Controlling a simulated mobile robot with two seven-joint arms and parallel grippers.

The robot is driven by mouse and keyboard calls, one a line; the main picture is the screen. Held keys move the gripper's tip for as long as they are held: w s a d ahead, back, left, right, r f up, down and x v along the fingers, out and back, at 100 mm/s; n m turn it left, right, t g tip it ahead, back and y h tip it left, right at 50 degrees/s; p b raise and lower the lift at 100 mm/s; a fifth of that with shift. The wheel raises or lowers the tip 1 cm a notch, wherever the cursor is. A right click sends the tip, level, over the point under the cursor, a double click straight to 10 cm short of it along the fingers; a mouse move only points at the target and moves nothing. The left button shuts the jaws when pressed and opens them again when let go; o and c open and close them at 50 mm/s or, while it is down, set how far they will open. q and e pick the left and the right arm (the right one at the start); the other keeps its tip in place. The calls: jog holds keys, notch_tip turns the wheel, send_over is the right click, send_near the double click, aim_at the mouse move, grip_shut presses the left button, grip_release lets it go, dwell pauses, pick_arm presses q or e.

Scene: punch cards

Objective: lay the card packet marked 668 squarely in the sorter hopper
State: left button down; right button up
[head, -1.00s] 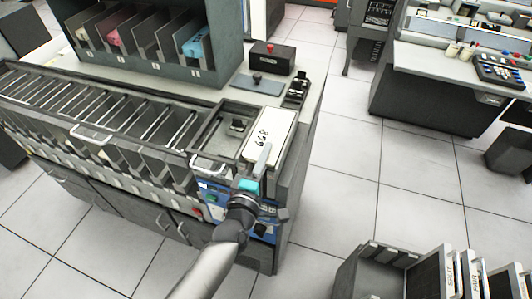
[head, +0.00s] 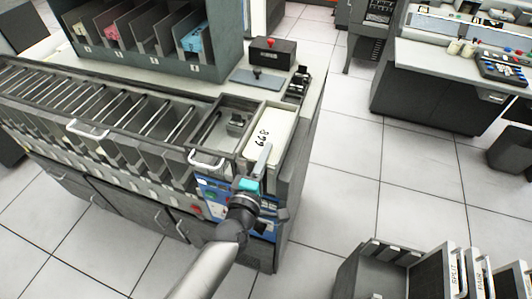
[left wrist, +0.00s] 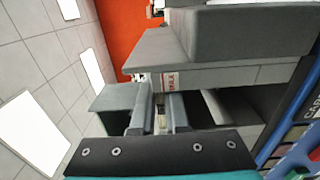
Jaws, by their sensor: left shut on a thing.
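The card packet marked 668 (head: 275,128) is a white-cream block at the right end of the sorter, with its number facing up. My left gripper (head: 262,162) is shut on its near end. The packet lies within or just over the dark-rimmed sorter hopper (head: 289,142), roughly in line with its sides. I cannot tell whether it rests on the floor of the hopper. In the left wrist view the gripper's fingers (left wrist: 158,115) show with a pale sliver between them; most of the packet is hidden there. My right gripper is not in view.
A recess with a small dark block (head: 236,120) is left of the packet. Sorter pockets (head: 100,115) run further left. A black box with a red knob (head: 272,52) stands behind. A card rack (head: 385,270) stands at lower right, with open floor between.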

pick_arm(q)
jog(key=shift+f+b, duration=3.15)
jog(key=shift+f, duration=0.45)
jog(key=c, duration=0.8)
grip_release()
jog(key=shift+c, duration=0.2)
jog(key=v, duration=1.5)
jog(key=shift+a, duration=0.1)
